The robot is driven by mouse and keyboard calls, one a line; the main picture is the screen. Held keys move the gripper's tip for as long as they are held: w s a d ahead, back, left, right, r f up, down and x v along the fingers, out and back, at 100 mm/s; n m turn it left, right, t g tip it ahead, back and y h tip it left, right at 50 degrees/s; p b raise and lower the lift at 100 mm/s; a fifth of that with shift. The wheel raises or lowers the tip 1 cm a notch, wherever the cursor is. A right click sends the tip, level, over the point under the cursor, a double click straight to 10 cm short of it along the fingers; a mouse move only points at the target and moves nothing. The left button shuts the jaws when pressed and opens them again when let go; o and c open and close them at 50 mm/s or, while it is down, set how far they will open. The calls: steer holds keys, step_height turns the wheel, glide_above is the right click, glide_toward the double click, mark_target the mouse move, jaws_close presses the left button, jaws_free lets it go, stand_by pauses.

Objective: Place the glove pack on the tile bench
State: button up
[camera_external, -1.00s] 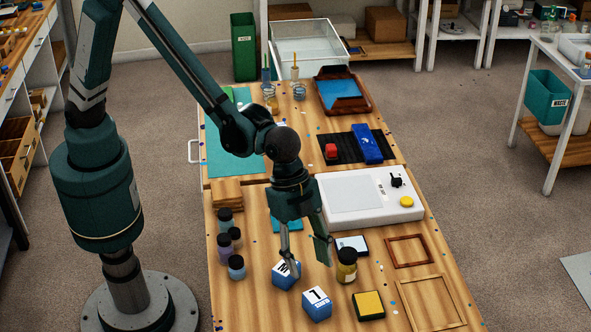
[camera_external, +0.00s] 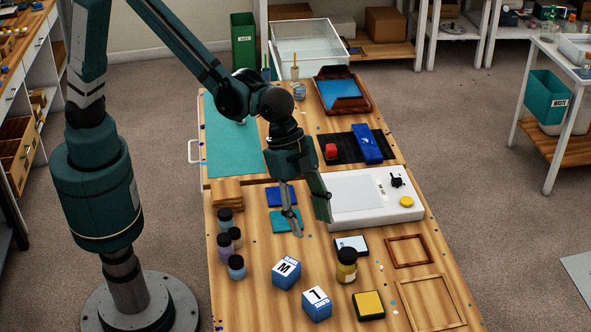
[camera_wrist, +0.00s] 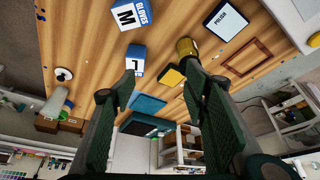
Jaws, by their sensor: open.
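Two blue-and-white packs stand on the wooden bench (camera_external: 255,300). One, marked M (camera_external: 286,274), reads "GLOVES M" in the wrist view (camera_wrist: 128,15), at the top. The other, marked L (camera_external: 316,304), stands just in front of it and to the right; it also shows in the wrist view (camera_wrist: 136,60). My gripper (camera_external: 312,228) is open and empty, above the bench and behind both packs in the external view. Its two fingers stand apart in the wrist view, with nothing between them. I cannot tell which surface is the tile bench.
A yellow-filled jar (camera_external: 347,266), a yellow-topped pad (camera_external: 368,306) and a card (camera_external: 351,245) lie right of the packs. Small bottles (camera_external: 236,267) stand left. A white device (camera_external: 350,217) is at right.

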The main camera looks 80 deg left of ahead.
steer(key=s+a+r+n+t, duration=0.15)
steer(key=a+r, duration=0.25)
steer(key=a, duration=0.6)
steer(key=s+a+r+n+y, duration=0.15)
steer(key=a+r, duration=0.25)
steer(key=a, duration=0.6)
steer(key=s+a+r+n+t, duration=0.1)
steer(key=a+r+n, duration=0.25)
steer(key=a, duration=0.65)
steer(key=s+a+n+t+y, duration=0.1)
steer(key=s+a+n, duration=0.1)
steer(key=s+a, duration=0.7)
steer(key=s+a+n+t+y, duration=0.1)
steer(key=s+a+n, duration=0.2)
steer(key=s+a, duration=0.6)
steer(key=a, duration=0.6)
steer(key=shift+y, duration=0.35)
